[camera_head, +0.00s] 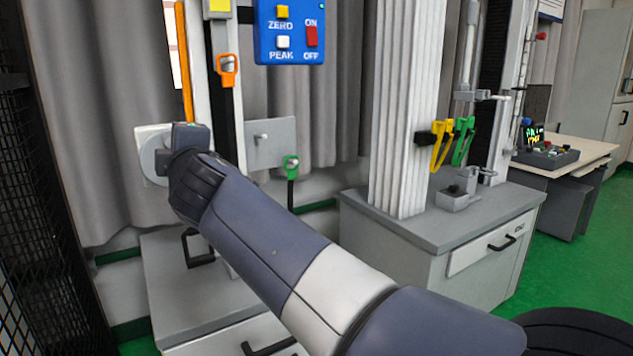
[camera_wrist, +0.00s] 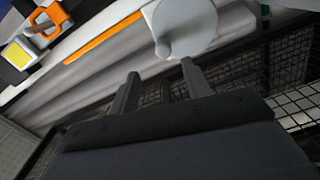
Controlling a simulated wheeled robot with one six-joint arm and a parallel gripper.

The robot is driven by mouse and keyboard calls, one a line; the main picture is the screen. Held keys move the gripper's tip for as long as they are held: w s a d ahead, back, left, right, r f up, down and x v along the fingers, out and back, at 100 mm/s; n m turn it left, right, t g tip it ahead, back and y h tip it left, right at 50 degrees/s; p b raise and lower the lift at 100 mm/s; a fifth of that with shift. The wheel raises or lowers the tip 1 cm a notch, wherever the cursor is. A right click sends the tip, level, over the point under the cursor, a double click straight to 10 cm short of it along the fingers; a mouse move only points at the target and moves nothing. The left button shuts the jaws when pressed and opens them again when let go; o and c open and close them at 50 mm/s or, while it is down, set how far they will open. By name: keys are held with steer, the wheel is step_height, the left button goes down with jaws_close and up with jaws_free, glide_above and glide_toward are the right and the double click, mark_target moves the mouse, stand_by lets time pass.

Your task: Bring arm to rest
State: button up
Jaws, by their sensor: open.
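My arm reaches from the lower right to the upper left in the head view, its wrist in front of the left tower column. The gripper's fingers are hidden there behind the wrist. In the wrist view my gripper (camera_wrist: 160,82) shows two grey fingers, spread apart with nothing between them. A round pale grey disc (camera_wrist: 184,25) is just past the fingertips, close to the right finger; I cannot tell whether they touch. In the head view a pale disc and plate (camera_head: 146,158) show at the left of my wrist.
A blue control box (camera_head: 290,30) with ON/OFF switch is above. An orange clip (camera_head: 228,70) sits on the left column. A black mesh fence (camera_head: 45,220) is at the left. A grey cabinet (camera_head: 440,240) with a second column stands right. Green floor (camera_head: 575,270) is free at far right.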

mark_target(149, 168)
steer(key=p+x, duration=0.3)
steer(key=x, duration=0.8)
steer(key=shift+a+f, duration=0.1)
steer(key=n, duration=0.2)
steer(key=s+a+n, duration=0.1)
steer(key=n, duration=0.1)
steer(key=shift+s+a+f, duration=0.1)
steer(key=shift+a+f, duration=0.05)
steer(key=shift+a, duration=0.1)
steer(key=n, duration=0.2)
steer(key=a+f+n, duration=0.1)
steer(key=n, duration=0.1)
steer(key=s+n, duration=0.1)
steer(key=n, duration=0.1)
steer(key=shift+a+f+p, duration=0.3)
steer(key=shift+a, duration=0.05)
steer(key=n, duration=0.1)
steer(key=f+n, duration=0.1)
steer(key=n, duration=0.2)
steer(key=shift+s+a+f, duration=0.2)
steer(key=shift+a+f, duration=0.1)
steer(key=shift+a, duration=0.1)
steer(key=n, duration=0.1)
steer(key=f+n, duration=0.1)
steer(key=n, duration=0.1)
steer(key=shift+s, duration=0.1)
steer(key=shift+f+n, duration=0.35)
steer(key=shift+n, duration=0.45)
steer(key=shift+f+n, duration=0.3)
steer(key=shift+n, duration=0.5)
